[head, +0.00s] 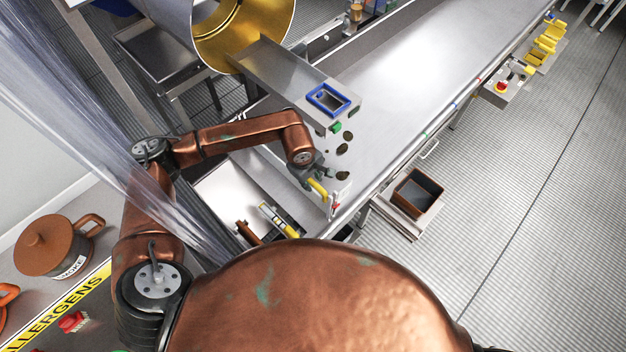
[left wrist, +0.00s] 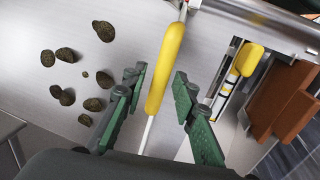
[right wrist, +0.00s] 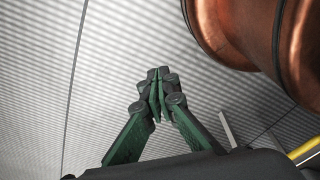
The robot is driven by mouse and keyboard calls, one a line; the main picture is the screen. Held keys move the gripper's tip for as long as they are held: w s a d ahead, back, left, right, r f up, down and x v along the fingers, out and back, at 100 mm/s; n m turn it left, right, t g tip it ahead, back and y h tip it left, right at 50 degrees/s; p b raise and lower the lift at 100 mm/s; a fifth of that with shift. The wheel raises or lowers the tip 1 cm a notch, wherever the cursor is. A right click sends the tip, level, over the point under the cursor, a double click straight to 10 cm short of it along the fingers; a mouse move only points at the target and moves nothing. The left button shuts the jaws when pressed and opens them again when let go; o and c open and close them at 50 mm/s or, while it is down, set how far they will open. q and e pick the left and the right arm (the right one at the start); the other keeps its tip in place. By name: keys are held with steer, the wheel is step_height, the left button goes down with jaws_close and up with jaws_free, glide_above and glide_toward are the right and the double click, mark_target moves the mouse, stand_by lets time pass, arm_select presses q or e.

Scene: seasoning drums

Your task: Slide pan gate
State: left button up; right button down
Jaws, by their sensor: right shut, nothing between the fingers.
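A yellow handle (head: 318,187) on a thin pale rod stands at the near end of the long metal pan (head: 420,60). I take it to be the gate's handle, though the gate plate is not clear. In the left wrist view the yellow handle (left wrist: 165,70) runs between the fingers of my left gripper (left wrist: 158,85), which is open, with a gap on both sides. In the head view my left gripper (head: 322,176) is beside the handle, partly hidden by its own wrist. My right gripper (right wrist: 157,85) is shut and empty above the ribbed floor.
Several dark lumps (left wrist: 64,54) lie on the metal surface beside my left gripper. A second yellow-handled tool (head: 279,220) is in a holder nearby. A metal chute with a blue-framed opening (head: 328,99) hangs above. A brown open bin (head: 416,192) stands right, beside clear floor.

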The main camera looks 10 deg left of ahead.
arm_select(q)
steer(key=shift+s, duration=0.1)
jaws_close()
arm_select(e)
steer(key=shift+s+d, duration=0.1)
steer(key=shift+s, duration=0.65)
arm_select(q)
steer(key=shift+r, duration=0.1)
arm_select(e)
steer(key=shift+w, duration=0.15)
